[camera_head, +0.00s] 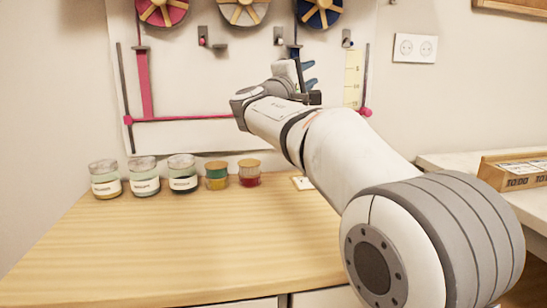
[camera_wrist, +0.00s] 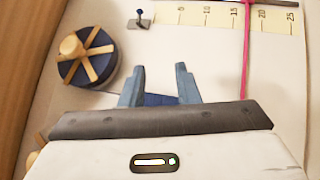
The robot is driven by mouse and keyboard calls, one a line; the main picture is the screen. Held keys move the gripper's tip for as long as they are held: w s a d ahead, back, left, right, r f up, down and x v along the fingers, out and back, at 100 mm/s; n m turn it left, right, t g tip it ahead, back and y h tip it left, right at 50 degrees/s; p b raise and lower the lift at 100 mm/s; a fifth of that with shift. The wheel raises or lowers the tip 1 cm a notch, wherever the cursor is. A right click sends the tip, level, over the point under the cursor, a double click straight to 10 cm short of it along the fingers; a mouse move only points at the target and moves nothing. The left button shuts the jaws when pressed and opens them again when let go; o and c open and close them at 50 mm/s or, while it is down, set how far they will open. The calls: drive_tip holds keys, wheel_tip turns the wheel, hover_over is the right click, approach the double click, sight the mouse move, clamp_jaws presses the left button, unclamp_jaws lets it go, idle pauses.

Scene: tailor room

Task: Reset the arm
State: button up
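My gripper (camera_wrist: 159,68) shows in the wrist view with its two blue-grey fingers standing apart and nothing between the tips. A dark blue patch lies low between the fingers; I cannot tell what it is. In the head view my arm reaches up and to the left over the wooden counter, and my gripper (camera_head: 311,75) is in front of the wall board, partly hidden by the wrist.
The blue spool (camera_head: 320,12) hangs on the board; in the wrist view it (camera_wrist: 84,62) is left of my fingers. Pink (camera_head: 163,10) and white (camera_head: 243,10) spools hang beside it. Several jars (camera_head: 145,178) line the wooden counter's back (camera_head: 190,245); its front is clear.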

drive_tip(key=s+d+f+m+g+y+p, duration=0.2)
drive_tip(key=s+d+f+g+y+p, duration=0.1)
drive_tip(key=s+d+g+p, duration=0.35)
drive_tip(key=s+d+f+m+g+y+p, duration=0.2)
drive_tip(key=s+d+f+m+g+p, duration=0.15)
drive_tip(key=s+d+p, duration=0.4)
drive_tip(key=s+a+f+m+g+y+p, duration=0.1)
drive_tip(key=s+a+m+y+p, duration=0.1)
drive_tip(key=s+p, duration=0.3)
drive_tip(key=s+a+f+m+g+y+p, duration=0.2)
drive_tip(key=s+p, duration=0.3)
drive_tip(key=s, duration=0.4)
drive_tip(key=s+a+f+m+g+y+p, duration=0.1)
drive_tip(key=s+a+f+m+y+p, duration=0.1)
drive_tip(key=s+p, duration=0.3)
drive_tip(key=s+y, duration=0.1)
drive_tip(key=s, duration=0.2)
drive_tip(key=shift+a+y, duration=0.4)
